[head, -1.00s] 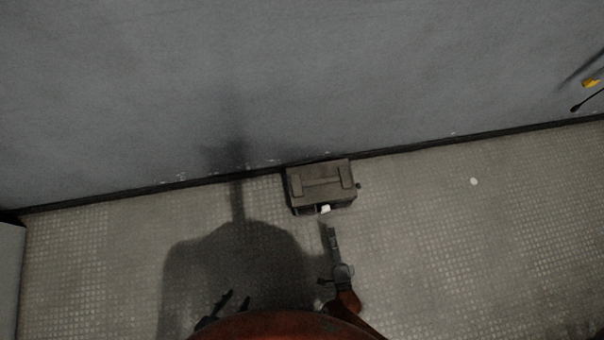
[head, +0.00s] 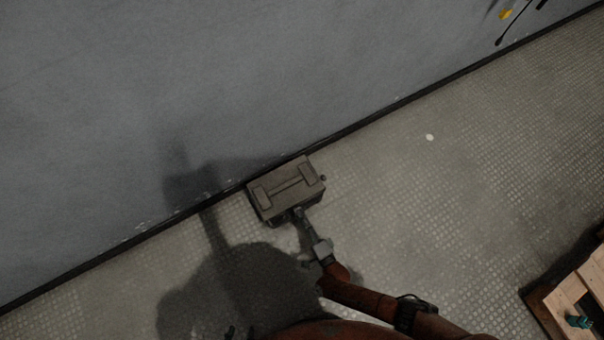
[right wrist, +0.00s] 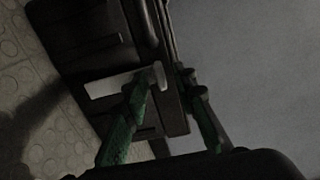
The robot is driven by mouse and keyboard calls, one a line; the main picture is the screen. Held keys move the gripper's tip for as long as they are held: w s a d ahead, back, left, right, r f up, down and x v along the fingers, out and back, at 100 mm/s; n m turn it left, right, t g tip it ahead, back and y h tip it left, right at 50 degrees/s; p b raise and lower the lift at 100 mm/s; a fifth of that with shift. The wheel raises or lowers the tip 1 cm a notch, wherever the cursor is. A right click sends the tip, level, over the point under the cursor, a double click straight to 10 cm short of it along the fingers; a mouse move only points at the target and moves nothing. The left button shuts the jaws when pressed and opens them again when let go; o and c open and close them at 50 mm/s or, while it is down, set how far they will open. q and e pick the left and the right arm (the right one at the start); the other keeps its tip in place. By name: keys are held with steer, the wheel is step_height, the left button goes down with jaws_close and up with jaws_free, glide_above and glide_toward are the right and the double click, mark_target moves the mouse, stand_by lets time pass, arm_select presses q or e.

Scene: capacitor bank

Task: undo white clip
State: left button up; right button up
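A dark grey-green box (head: 290,189) with a flat lid stands on the floor against the wall. The white clip (right wrist: 108,82) shows in the right wrist view as a pale strip on the box's dark side. My right gripper (head: 299,214) is at the box's front side in the head view. In the right wrist view its green fingers (right wrist: 173,78) are apart, and one crosses in front of the clip; I cannot tell whether it touches. The clip is hidden in the head view.
The grey wall (head: 150,90) is close behind the box. A wooden pallet-like object (head: 570,300) lies at the lower right, with a small teal thing (head: 578,321) on it. A yellow item (head: 505,14) is on the wall at top right. The floor right of the box is clear.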

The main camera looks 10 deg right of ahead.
jaws_close()
stand_by(0.6)
